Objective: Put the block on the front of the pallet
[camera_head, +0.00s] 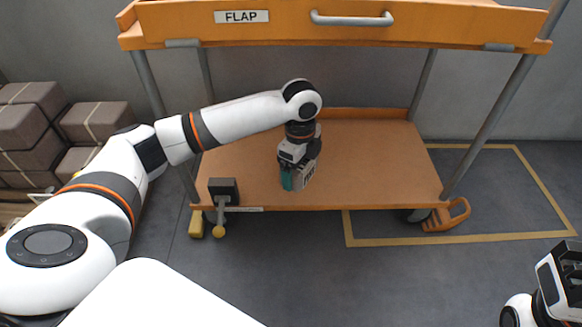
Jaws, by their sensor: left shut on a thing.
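My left gripper (297,178) points down over the front half of the orange cart's lower shelf (375,165). It is shut on a small block (287,180) that shows a teal side; the fingers cover most of it. I cannot tell whether the block touches the shelf. What looks like a wooden pallet (10,208) shows at the left edge, under stacked brown boxes, largely hidden by the boxes and my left arm. My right gripper (566,275) is at the lower right, cut off by the frame, and its fingers cannot be made out.
The cart's upper tray (420,36), with a FLAP label and a handle, hangs over the shelf. Stacked boxes (30,130) stand left. A dark box-shaped part (223,190) sits at the shelf's front left corner. Grey floor (330,280) in front is clear.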

